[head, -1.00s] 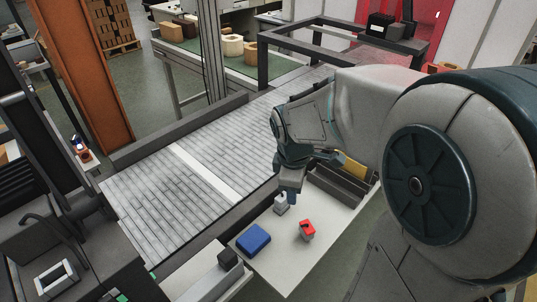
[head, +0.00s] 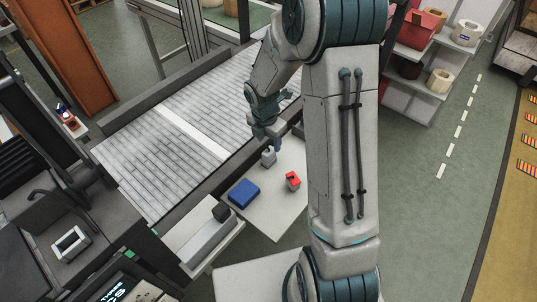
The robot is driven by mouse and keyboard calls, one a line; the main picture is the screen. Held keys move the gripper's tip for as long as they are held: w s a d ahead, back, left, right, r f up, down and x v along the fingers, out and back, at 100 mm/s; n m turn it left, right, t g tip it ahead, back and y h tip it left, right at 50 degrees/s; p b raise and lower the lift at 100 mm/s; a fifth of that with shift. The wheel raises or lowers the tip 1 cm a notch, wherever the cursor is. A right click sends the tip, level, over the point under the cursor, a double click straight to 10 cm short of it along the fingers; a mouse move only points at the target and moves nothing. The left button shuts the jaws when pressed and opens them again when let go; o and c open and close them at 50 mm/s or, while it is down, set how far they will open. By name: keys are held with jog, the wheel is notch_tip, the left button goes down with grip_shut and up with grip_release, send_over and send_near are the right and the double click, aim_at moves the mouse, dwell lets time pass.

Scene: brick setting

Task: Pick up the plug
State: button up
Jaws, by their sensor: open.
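A small grey piece with a narrower top (head: 268,158) stands on the white table (head: 268,226), near its back edge beside the conveyor. It may be the plug, but it is too small to tell for sure. A small red piece (head: 292,182) stands to its right and nearer, and a blue box (head: 244,193) lies to its left and nearer. My gripper (head: 274,145) points down just above and slightly right of the grey piece. It is open, with nothing seen between the fingers. Whether a finger touches the grey piece cannot be told.
A conveyor (head: 165,150) with a grey slatted top runs behind the table. A pale box-like unit with a black block (head: 221,211) adjoins the table's left side. My arm covers the table's right part. Open floor (head: 430,220) lies to the right.

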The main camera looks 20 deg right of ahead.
aim_at(269, 151)
jog(key=shift+w+d+f+p, duration=0.1)
jog(key=shift+f+p, duration=0.2)
jog(key=shift+f, duration=1.4)
jog(key=shift+w+f+p, duration=0.1)
jog(key=shift+f+p, duration=0.15)
jog(key=shift+f, duration=1.45)
jog(key=shift+c, duration=0.3)
jog(key=c, duration=1)
